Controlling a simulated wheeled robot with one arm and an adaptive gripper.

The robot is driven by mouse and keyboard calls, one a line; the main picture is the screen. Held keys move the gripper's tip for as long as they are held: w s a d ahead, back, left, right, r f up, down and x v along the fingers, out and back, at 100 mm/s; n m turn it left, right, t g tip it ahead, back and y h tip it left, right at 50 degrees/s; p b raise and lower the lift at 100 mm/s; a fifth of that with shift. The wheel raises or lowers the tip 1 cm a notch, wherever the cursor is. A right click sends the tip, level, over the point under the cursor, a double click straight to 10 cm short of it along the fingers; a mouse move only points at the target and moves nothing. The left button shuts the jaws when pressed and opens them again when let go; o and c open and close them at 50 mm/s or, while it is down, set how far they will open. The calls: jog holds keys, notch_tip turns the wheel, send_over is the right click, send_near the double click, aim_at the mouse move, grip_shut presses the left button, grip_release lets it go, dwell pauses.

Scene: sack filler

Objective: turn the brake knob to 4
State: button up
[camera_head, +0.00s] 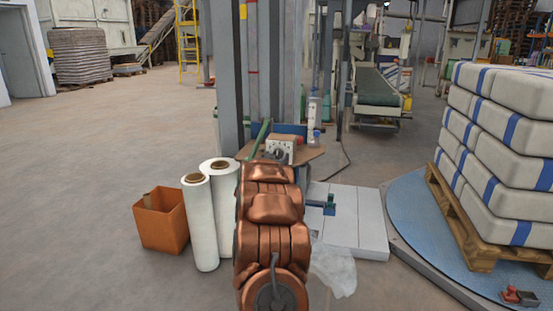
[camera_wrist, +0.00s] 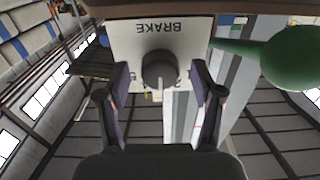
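The brake knob (camera_wrist: 158,69) is a round black dial on a white plate marked BRAKE (camera_wrist: 137,40), which appears upside down in the wrist view. A pale pointer line on the knob points toward the bottom of that picture. Parts of digits show beside the fingers, but the number at the pointer is not legible. My gripper (camera_wrist: 159,80) is open, one finger on each side of the knob, with gaps between. In the head view the white control box (camera_head: 279,151) stands just beyond my copper-coloured arm, which hides my gripper.
A green ball-ended lever (camera_wrist: 290,58) sits close to the plate, right in the wrist view. In the head view, white film rolls (camera_head: 199,222) and an orange bin (camera_head: 160,220) stand left of my arm. Stacked sacks (camera_head: 505,140) on a pallet stand right. Floor at left is clear.

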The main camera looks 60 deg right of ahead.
jog(key=c, duration=1.1)
jog(key=shift+a+m, duration=0.1)
jog(key=shift+m, duration=2.7)
jog(key=o, duration=1.2)
jog(key=shift+c, duration=0.2)
